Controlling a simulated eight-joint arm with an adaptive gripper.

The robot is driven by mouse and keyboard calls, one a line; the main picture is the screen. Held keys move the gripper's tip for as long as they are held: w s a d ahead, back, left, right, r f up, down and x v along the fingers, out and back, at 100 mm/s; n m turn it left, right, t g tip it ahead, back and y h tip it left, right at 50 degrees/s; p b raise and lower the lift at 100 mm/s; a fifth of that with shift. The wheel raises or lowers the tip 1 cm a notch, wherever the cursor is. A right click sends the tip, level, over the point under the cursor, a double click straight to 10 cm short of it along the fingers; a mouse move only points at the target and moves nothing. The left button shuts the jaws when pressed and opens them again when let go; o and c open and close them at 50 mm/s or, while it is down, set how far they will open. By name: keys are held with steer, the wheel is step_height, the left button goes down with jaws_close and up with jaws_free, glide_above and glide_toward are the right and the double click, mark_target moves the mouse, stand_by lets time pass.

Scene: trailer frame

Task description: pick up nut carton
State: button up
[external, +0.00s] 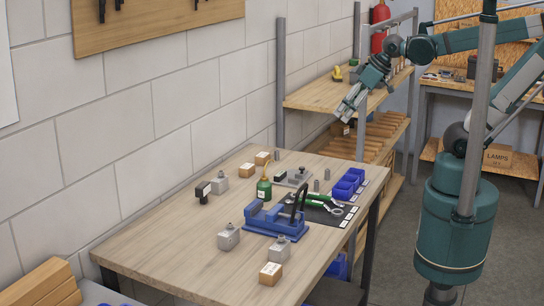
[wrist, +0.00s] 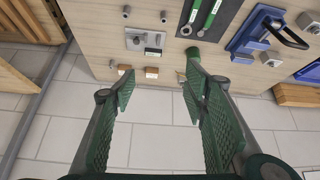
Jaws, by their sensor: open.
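Several small tan cartons stand on the workbench. Two are near its wall side: one carton (external: 246,170) with a pale label, and another carton (external: 262,158) just behind it. A third carton (external: 270,273) stands at the front edge. Labels are too small to read, so I cannot tell which is the nut carton. The wall-side pair also shows in the wrist view, one carton (wrist: 151,72) beside the other (wrist: 123,68). My gripper (external: 350,105) is open and empty, high above the bench's far end and apart from the cartons. Its fingers (wrist: 158,84) frame the pair's side of the bench.
A blue vise (external: 275,220) and green bottle (external: 264,188) stand mid-bench. Grey metal blocks (external: 228,237) are nearby. Blue bins (external: 345,186) and a dark mat with green-handled tools (external: 325,204) lie at the right. A wooden shelf (external: 335,94) stands behind. The bench's left front is clear.

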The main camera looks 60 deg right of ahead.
steer(key=w+a+n+g+y, duration=0.1)
steer(key=w+a+n, duration=0.25)
steer(key=a, duration=0.45)
steer(key=w+a+n+g, duration=0.1)
steer(key=w+a+n, duration=0.1)
steer(key=w+a, duration=0.45)
steer(key=n+g+h+p, duration=0.15)
steer(key=n+g, duration=0.35)
steer(key=n, duration=0.6)
glide_above(271, 268)
steer(key=f, duration=2.2)
steer(key=shift+w+d+f+p, duration=0.2)
steer(key=shift+w+p, duration=0.05)
steer(key=shift+p, duration=0.05)
steer(key=shift+s+a+f, duration=0.3)
steer(key=shift+a, duration=0.05)
steer(key=shift+f, duration=0.1)
steer(key=shift+f, duration=1.2)
steer(key=shift+f, duration=0.1)
